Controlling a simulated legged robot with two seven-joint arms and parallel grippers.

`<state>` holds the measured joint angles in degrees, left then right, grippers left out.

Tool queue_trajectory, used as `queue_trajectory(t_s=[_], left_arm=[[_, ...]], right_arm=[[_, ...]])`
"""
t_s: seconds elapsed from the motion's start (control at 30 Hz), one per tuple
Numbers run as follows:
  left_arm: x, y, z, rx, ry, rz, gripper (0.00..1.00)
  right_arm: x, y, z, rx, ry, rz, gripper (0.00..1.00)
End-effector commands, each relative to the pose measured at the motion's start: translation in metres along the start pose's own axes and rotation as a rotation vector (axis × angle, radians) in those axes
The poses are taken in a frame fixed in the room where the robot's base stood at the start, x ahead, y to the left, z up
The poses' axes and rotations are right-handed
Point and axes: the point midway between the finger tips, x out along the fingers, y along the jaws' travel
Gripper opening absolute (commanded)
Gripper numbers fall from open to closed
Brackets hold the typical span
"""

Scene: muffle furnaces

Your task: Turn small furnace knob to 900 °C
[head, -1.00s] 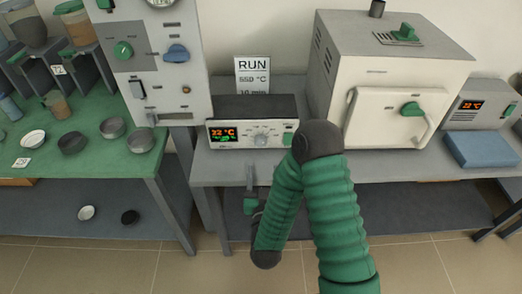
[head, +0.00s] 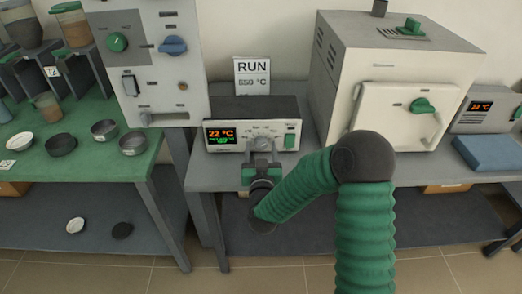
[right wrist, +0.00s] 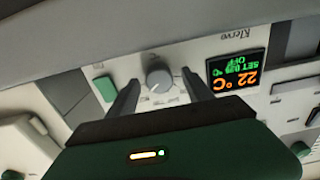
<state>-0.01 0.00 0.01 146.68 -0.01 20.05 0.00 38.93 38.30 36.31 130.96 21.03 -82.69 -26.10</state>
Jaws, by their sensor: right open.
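A grey control box (head: 284,107) stands on the bench, with a lit display (head: 221,134) reading 22 °C. Its round grey knob (right wrist: 158,78) is in the middle of the front panel. In the right wrist view the display (right wrist: 236,70) appears upside down, with a green SET line ending in OFF. My right gripper (head: 262,157) is in front of the knob. In the right wrist view its open fingers (right wrist: 160,82) lie either side of the knob; contact cannot be told. In the head view the gripper partly hides the knob. My left gripper is out of view.
A white furnace (head: 392,85) with a green handle stands right of the control box. A RUN sign (head: 252,75) stands behind the box. A tall grey panel (head: 150,60) is at left. A green switch (right wrist: 105,87) sits beside the knob.

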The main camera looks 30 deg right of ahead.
Motion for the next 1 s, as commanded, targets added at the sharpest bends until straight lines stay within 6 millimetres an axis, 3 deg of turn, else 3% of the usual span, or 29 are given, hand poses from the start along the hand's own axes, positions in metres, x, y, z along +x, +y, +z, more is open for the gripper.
queue_trajectory(t_s=[0.07, 0.47, 0.63, 1.0], left_arm=[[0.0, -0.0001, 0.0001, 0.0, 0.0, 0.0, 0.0], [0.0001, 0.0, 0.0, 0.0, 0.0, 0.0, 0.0], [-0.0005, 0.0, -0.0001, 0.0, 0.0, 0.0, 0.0], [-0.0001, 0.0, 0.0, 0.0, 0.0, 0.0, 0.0]], right_arm=[[0.0002, 0.0005, 0.0003, 0.001, 0.0, 0.0, 0.53], [0.0006, 0.0009, 0.0009, 0.001, -0.001, 0.001, 0.0], [0.0005, 0.0004, 0.0007, 0.041, -0.001, 0.0, 0.0], [0.0004, 0.0005, 0.0014, 0.347, -0.002, 0.001, 0.0]])
